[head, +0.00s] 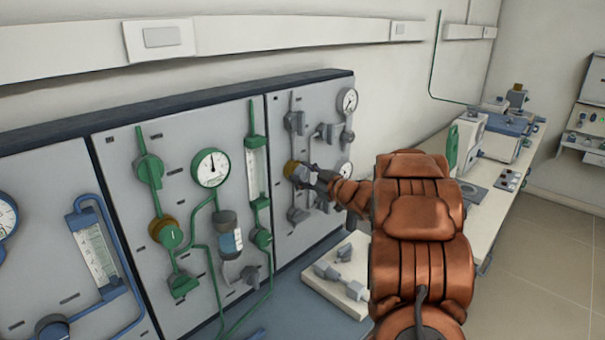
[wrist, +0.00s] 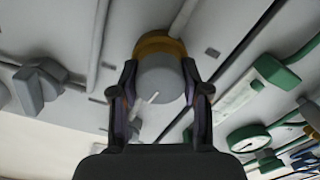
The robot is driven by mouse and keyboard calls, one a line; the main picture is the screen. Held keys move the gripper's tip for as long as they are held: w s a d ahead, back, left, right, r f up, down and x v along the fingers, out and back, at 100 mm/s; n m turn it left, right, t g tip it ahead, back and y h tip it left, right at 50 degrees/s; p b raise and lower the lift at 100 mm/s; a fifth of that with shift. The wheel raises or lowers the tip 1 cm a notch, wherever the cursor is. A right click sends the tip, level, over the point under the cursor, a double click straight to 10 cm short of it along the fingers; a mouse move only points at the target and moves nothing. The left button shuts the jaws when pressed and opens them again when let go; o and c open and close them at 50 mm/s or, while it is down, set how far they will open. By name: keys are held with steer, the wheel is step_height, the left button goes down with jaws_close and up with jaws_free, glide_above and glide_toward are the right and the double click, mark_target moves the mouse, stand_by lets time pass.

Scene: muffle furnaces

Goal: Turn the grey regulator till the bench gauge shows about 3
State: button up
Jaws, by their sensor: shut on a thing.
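The grey regulator (wrist: 160,78) is a round grey knob with a white mark line and a brass collar, on a grey panel. In the head view its brass collar (head: 290,168) shows at the panel's left, and the knob is largely covered by my gripper (head: 306,174). In the wrist view my fingers are on both sides of the knob, shut on it. Two white dial gauges stand on the same panel, an upper one (head: 347,101) and a lower one (head: 344,169) partly hidden by my arm. I cannot tell which is the bench gauge, and their needles are too small to read.
Left of the grey panel is a panel with green pipes, a green-rimmed gauge (head: 211,167) and a brass-collared green knob (head: 166,232). Blue pipework is at far left. A white block (head: 341,284) with grey fittings lies below. A bench with equipment (head: 487,137) stands at right.

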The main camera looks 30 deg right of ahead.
steer(key=o, duration=1.2)
steer(key=shift+c, duration=0.2)
steer(key=v, duration=1.2)
